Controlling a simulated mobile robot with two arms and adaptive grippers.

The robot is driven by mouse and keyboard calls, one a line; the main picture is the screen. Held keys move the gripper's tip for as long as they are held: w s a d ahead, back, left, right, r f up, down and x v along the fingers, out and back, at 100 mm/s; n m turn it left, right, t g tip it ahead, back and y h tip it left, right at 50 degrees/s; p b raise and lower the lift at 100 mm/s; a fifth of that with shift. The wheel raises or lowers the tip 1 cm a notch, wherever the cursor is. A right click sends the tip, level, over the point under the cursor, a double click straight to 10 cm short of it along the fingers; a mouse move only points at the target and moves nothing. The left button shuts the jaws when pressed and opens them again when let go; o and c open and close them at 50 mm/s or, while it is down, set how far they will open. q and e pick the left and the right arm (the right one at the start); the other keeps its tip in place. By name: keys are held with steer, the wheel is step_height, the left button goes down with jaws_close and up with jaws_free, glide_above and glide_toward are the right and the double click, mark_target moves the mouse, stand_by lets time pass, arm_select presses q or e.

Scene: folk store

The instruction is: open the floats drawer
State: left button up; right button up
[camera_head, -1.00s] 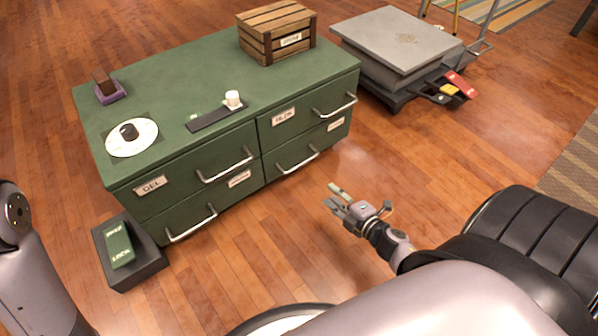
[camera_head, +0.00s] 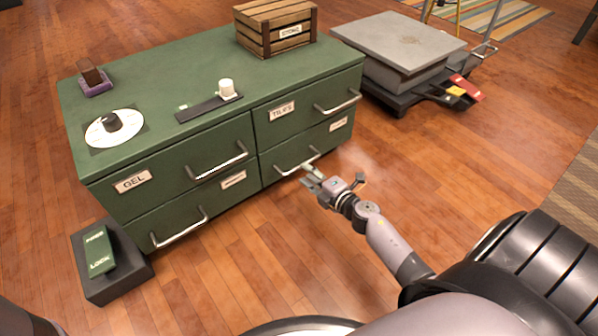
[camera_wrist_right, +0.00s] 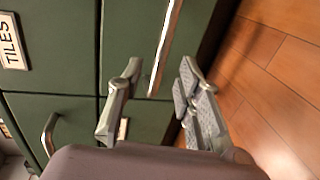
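The green cabinet (camera_head: 140,195) has two drawers above and two below, all shut. The upper labels read GEL (camera_head: 132,181) and TILES (camera_head: 282,111). The lower-left label (camera_head: 233,179) and lower-right label (camera_head: 338,124) are too small to read, so I cannot tell which drawer is floats. My right gripper (camera_head: 309,177) is open in front of the lower-right drawer, by the left part of its handle (camera_head: 297,162). In the right wrist view, this handle's end (camera_wrist_right: 153,90) shows between the spread fingers (camera_wrist_right: 160,105); contact is unclear. My left gripper is out of view.
On the cabinet top are a wooden crate (camera_head: 275,38), a white cup (camera_head: 227,88), a round white dial (camera_head: 98,135) and a small brown block (camera_head: 90,72). A dark box (camera_head: 118,284) stands at the cabinet's left front. A grey platform (camera_head: 398,40) stands right. The front floor is clear.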

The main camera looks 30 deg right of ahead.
mark_target(299, 166)
steer(key=b+x, duration=0.1)
steer(key=x, duration=0.4)
steer(key=shift+w, duration=0.15)
steer(key=shift+c, duration=0.4)
jaws_close()
steer(key=shift+f, duration=0.1)
